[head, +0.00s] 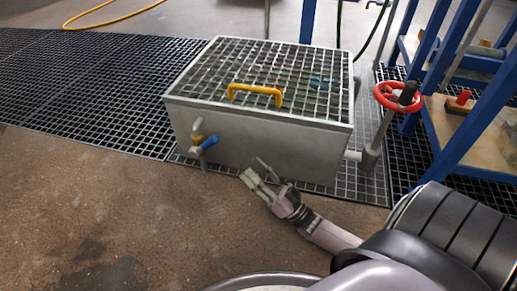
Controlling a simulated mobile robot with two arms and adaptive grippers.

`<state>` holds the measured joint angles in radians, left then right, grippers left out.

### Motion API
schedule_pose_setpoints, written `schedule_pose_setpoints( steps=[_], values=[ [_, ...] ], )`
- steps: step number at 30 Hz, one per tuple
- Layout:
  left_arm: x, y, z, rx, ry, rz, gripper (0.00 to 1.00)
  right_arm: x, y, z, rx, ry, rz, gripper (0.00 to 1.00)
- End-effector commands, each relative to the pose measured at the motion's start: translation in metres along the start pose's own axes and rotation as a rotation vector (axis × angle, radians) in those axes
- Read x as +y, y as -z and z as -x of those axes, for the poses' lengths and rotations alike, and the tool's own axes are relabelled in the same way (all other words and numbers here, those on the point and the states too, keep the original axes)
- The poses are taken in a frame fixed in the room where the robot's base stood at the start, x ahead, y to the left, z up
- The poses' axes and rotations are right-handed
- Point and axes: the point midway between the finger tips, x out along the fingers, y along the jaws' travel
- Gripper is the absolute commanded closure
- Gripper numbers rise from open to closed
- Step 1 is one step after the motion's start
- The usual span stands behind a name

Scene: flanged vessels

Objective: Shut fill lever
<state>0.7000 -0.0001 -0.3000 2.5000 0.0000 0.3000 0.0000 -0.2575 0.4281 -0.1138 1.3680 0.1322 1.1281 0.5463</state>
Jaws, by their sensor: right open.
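A grey metal tank (260,150) with a grated top stands on the floor grating. Low on the left of its front face is a small valve with a blue lever (209,143). I cannot tell for sure which of these is the fill lever. My right gripper (253,171) is open and empty, in front of the tank's front face, to the right of and lower than the blue lever, apart from it. My left gripper is not in view.
A yellow handle (255,90) lies on the tank's grated top. A red handwheel (398,97) stands on a pipe at the tank's right. A blue-framed rack (470,110) is further right. The brown floor (110,200) at the left front is clear.

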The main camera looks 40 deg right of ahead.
Motion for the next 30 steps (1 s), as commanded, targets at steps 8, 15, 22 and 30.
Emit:
schedule_pose_setpoints(
  steps=[8, 15, 22, 30],
  values=[
    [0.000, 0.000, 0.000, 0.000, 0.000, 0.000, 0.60, -0.001, 0.004, 0.004, 0.001, 0.000, 0.001, 0.59],
    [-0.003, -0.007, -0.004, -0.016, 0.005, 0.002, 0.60, -0.011, 0.015, -0.008, 0.015, 0.009, 0.001, 0.70],
    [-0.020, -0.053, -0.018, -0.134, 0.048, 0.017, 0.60, -0.098, 0.110, -0.099, 0.154, 0.077, 0.024, 0.85],
    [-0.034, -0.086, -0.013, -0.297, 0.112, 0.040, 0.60, -0.207, 0.264, -0.200, 0.388, 0.124, 0.092, 1.00]
  ],
)
